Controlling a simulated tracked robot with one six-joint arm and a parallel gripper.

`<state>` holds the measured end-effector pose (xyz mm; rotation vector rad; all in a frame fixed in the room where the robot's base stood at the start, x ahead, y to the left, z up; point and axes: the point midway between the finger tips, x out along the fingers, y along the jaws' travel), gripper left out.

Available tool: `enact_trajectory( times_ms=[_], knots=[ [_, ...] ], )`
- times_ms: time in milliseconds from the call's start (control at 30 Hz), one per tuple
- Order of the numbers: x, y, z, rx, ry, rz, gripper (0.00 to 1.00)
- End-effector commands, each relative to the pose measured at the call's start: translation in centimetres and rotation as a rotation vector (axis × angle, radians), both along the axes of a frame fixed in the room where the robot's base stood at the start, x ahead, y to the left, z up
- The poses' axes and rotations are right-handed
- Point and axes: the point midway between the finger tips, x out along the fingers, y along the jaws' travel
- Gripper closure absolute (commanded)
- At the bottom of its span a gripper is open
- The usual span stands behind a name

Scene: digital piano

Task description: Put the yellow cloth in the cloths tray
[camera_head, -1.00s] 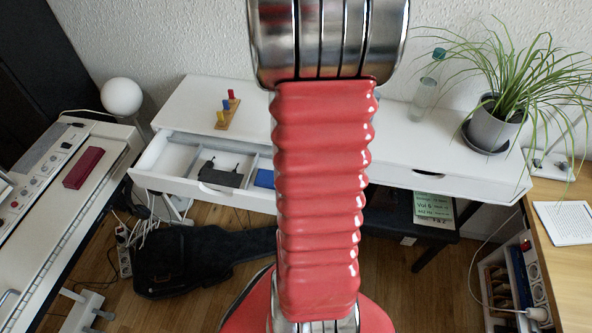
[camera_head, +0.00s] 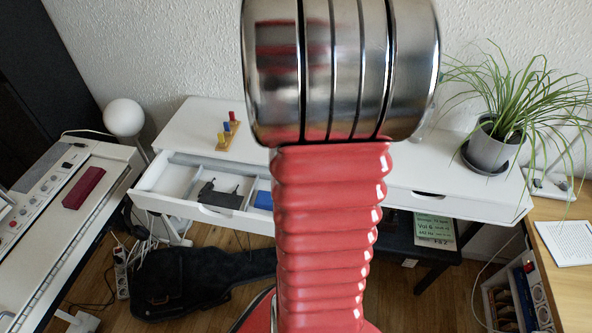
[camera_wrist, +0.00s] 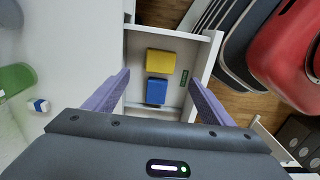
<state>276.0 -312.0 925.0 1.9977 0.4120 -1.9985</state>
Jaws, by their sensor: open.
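The yellow cloth (camera_wrist: 160,61) lies folded in a white drawer compartment, just above a blue folded cloth (camera_wrist: 156,91) in the wrist view. A small green label (camera_wrist: 184,77) is on the compartment floor to their right. My gripper (camera_wrist: 158,78) is open and empty, with its two purple fingers apart on either side of the compartment in the picture. In the head view a blue item shows in the open drawer (camera_head: 205,212); my arm hides the drawer's right part, the yellow cloth and my gripper. I cannot identify the cloths tray for certain.
A black adapter (camera_head: 220,195) lies in a drawer compartment to the left. A wooden stand with coloured pegs (camera_head: 228,132) is on the white desk. A potted plant (camera_head: 490,150) stands at the right. A dark guitar case (camera_head: 195,285) lies on the floor.

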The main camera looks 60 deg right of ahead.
Motion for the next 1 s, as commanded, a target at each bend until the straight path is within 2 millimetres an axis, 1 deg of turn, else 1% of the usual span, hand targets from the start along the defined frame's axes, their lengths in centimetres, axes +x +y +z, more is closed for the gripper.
enact_trajectory(
  times_ms=[300,367,467,567,700,800,1000],
  knots=[
    [0.1,0.2,0.1,-0.002,-0.002,-0.001,0.24],
    [0.4,0.5,0.4,-0.007,-0.006,-0.003,0.24],
    [1.3,1.7,1.4,-0.022,-0.02,-0.015,0.24],
    [2.6,3.8,3.0,-0.043,-0.046,-0.039,0.24],
    [4.3,7.7,5.5,-0.072,-0.099,-0.084,0.24],
    [5.2,10.5,7.2,-0.084,-0.143,-0.119,0.24],
    [6.0,16.4,10.2,-0.084,-0.234,-0.187,0.24]
  ],
)
